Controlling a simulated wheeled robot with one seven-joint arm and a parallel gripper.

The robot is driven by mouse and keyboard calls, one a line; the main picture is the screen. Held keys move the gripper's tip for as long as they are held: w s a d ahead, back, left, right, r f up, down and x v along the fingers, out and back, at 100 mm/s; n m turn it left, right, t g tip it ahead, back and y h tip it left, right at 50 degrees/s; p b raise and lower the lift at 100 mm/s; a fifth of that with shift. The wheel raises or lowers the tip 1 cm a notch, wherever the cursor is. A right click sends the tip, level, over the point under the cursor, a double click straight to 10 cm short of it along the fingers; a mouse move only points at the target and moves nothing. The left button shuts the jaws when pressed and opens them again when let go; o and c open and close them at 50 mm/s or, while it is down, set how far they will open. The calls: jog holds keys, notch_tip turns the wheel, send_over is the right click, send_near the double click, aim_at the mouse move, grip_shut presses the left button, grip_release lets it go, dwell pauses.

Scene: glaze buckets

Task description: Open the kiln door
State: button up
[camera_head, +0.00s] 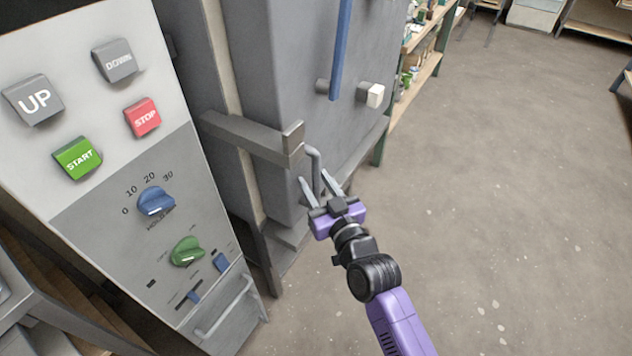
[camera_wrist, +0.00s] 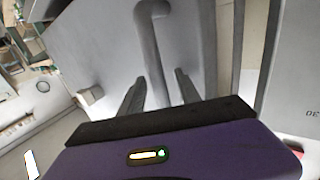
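The kiln (camera_head: 300,60) is a large grey metal box at the upper middle of the head view. Its door looks closed. A bent grey handle rod (camera_head: 314,160) sticks out low on it, beside the end of a thick grey bar (camera_head: 245,136). In the wrist view the rod (camera_wrist: 153,45) runs down between my fingers. My gripper (camera_head: 319,184) has a purple body and its fingers are spread apart, one on each side of the rod. A gap shows between the rod and the right finger; contact on the left is unclear. The gripper is open.
A control panel (camera_head: 130,190) with buttons and knobs stands close on the left. A blue vertical bar (camera_head: 341,45) and a white-ended peg (camera_head: 375,95) project from the kiln. Shelving (camera_head: 425,60) stands behind it. The floor on the right (camera_head: 510,200) is clear.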

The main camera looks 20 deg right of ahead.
grip_shut()
dwell(1.4)
